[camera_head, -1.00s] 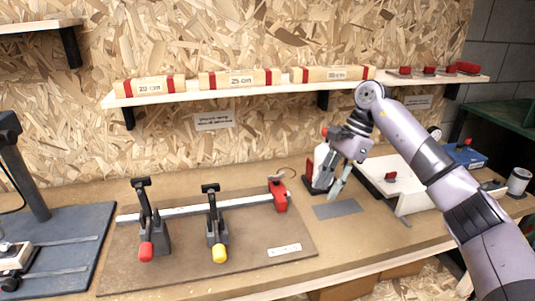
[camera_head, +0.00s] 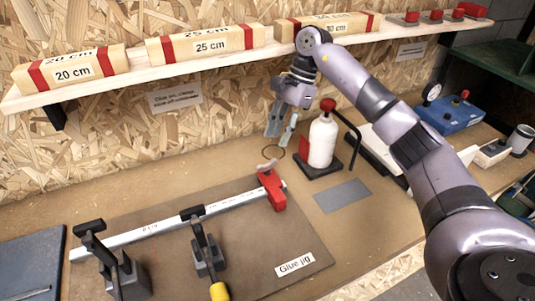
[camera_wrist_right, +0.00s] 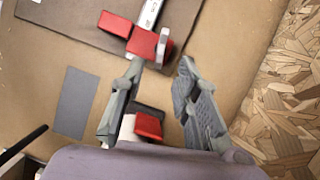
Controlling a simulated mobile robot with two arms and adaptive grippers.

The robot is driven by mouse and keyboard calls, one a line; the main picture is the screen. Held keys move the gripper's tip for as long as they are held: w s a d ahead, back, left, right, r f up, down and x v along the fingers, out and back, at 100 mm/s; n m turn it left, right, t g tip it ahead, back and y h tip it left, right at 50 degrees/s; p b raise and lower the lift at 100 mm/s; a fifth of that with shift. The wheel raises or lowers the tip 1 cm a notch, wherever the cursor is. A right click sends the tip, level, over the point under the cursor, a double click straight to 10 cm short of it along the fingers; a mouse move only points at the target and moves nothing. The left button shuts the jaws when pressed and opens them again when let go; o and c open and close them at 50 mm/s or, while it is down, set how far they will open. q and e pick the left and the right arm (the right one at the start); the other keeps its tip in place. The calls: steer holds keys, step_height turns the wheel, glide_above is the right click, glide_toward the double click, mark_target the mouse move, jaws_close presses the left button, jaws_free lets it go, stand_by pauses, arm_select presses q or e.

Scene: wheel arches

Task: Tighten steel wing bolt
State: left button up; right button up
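The steel wing bolt (camera_head: 266,166) sticks out of the red end block (camera_head: 272,189) of the bar clamp on the brown glue jig board. In the right wrist view the wing bolt (camera_wrist_right: 163,46) shows as a thin grey plate beside the red block (camera_wrist_right: 146,42), just beyond my fingertips. My right gripper (camera_head: 280,136) is above and slightly right of the wing bolt in the head view. Its fingers (camera_wrist_right: 162,64) are apart with nothing between their tips, and I see no contact with the bolt. My left gripper is out of view.
A white bottle with a red top (camera_head: 322,140) stands right of the right gripper, on a dark base. A grey plate (camera_head: 342,196) lies in front of it. The shelf with wooden blocks (camera_head: 210,44) runs along the wall behind. Two black upright clamps (camera_head: 204,250) stand on the jig.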

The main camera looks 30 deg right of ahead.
mark_target(267, 162)
steer(key=p+x, duration=0.1)
steer(key=x, duration=0.5)
steer(key=shift+w+a+f+p, duration=0.15)
steer(key=shift+a+f+p, duration=0.05)
steer(key=shift+p, duration=0.15)
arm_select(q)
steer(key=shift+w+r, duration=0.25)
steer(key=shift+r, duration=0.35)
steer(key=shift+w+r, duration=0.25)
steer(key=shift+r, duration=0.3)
arm_select(e)
steer(key=shift+x, duration=0.9)
jaws_close()
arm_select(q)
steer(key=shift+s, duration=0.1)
